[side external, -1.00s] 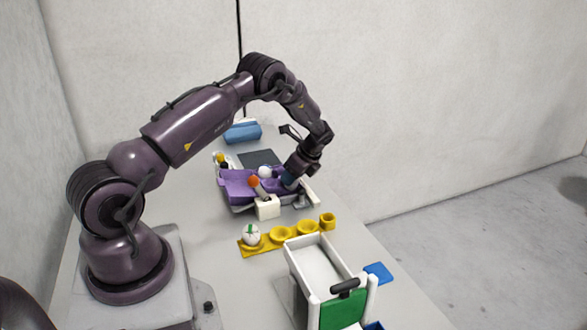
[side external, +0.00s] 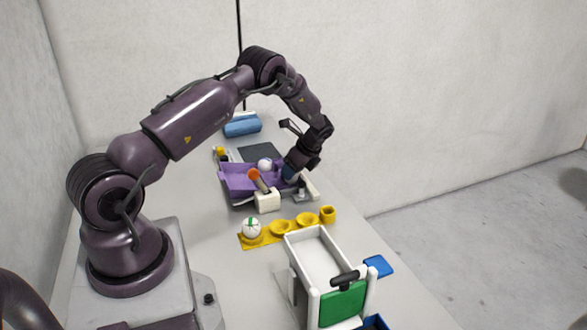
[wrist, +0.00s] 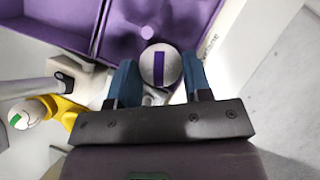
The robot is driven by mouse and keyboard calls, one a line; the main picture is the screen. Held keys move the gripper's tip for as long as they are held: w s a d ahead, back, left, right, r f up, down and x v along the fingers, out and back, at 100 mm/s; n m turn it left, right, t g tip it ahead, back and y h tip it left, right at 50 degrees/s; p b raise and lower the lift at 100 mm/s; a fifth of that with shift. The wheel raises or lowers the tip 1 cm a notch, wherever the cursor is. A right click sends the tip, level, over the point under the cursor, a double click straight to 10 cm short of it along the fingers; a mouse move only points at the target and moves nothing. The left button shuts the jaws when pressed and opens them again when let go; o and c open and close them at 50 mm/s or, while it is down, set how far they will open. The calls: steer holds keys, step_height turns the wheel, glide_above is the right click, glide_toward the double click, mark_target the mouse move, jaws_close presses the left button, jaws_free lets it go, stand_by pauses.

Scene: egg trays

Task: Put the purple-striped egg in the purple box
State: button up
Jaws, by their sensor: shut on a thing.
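My gripper (wrist: 158,80) is shut on the purple-striped egg (wrist: 158,57), a white egg whose dark purple band faces the wrist camera. The egg sits between the two blue fingers. In the side external view the white egg (side external: 265,165) shows at the left of my gripper, over the area of the purple box. The purple box (side external: 238,184) is open at the top. In the wrist view its purple interior (wrist: 66,14) fills the top, with a divider and a small round bump; the egg overlaps its near part. I cannot tell the egg's height above it.
A lever with an orange knob (side external: 254,175) on a white block (side external: 267,202) stands at the box's near side. A yellow holder (side external: 282,229) carries a green-striped egg (side external: 251,228). A white tray (side external: 315,258) lies nearer, and a blue box (side external: 243,127) stands at the back.

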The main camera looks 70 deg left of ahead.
steer(key=shift+f, duration=0.4)
stand_by(0.3)
steer(key=o, duration=0.7)
steer(key=v, duration=1.3)
steer(key=shift+r, duration=0.1)
steer(key=shift+r, duration=1.1)
